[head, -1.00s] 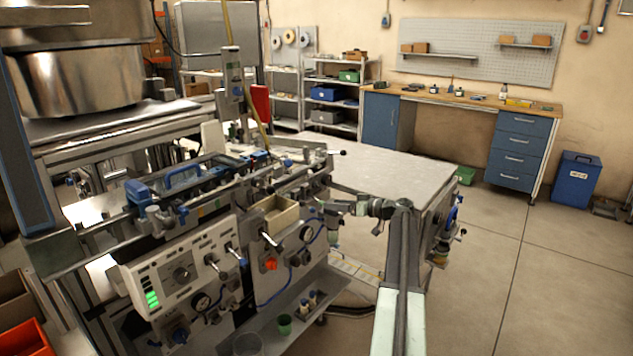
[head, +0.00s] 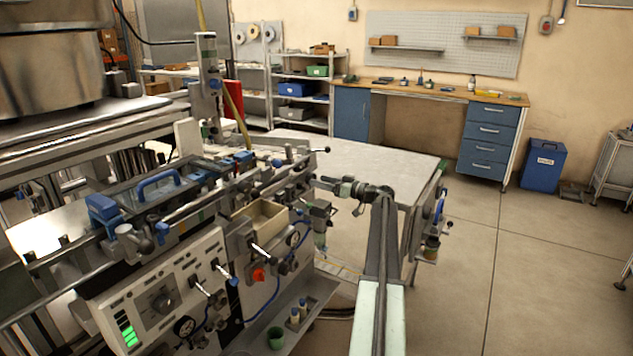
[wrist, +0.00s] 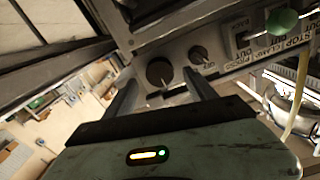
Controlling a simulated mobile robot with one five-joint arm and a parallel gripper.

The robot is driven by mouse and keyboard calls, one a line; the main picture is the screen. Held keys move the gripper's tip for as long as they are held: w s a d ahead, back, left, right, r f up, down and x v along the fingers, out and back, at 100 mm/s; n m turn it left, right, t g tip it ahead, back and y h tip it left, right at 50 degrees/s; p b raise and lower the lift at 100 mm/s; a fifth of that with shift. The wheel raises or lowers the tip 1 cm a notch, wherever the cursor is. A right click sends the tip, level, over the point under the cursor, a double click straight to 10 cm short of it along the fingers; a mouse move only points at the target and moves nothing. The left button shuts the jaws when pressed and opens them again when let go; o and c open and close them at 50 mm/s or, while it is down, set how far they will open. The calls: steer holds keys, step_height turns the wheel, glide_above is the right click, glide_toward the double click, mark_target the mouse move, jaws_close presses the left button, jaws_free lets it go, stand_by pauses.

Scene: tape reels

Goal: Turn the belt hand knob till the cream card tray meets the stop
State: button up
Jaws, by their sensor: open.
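My gripper (wrist: 159,77) is open in the wrist view, with its two dark fingers apart and nothing between them in its grasp. Beyond the fingertips, a grey panel carries a large dark round knob (wrist: 159,71), framed between the fingers. I cannot tell whether this is the belt hand knob, and no contact is clear. A cream, open-topped tray (head: 262,222) sits on the machine's front in the head view, left of my arm. The stop cannot be made out. In the head view my arm reaches left toward the machine's right end, and the fingers are too small to tell.
A smaller knob (wrist: 199,53) and a green button (wrist: 282,20) are on the same panel. A pale table (head: 365,160) stands behind my arm. The floor at right is open.

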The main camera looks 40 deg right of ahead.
steer(key=x, duration=0.2)
steer(key=shift+w+a, duration=0.1)
steer(key=shift+w, duration=0.3)
steer(key=shift+c, duration=0.4)
steer(key=c, duration=1.1)
steer(key=shift+s+a, duration=0.15)
steer(key=shift+c, duration=1.1)
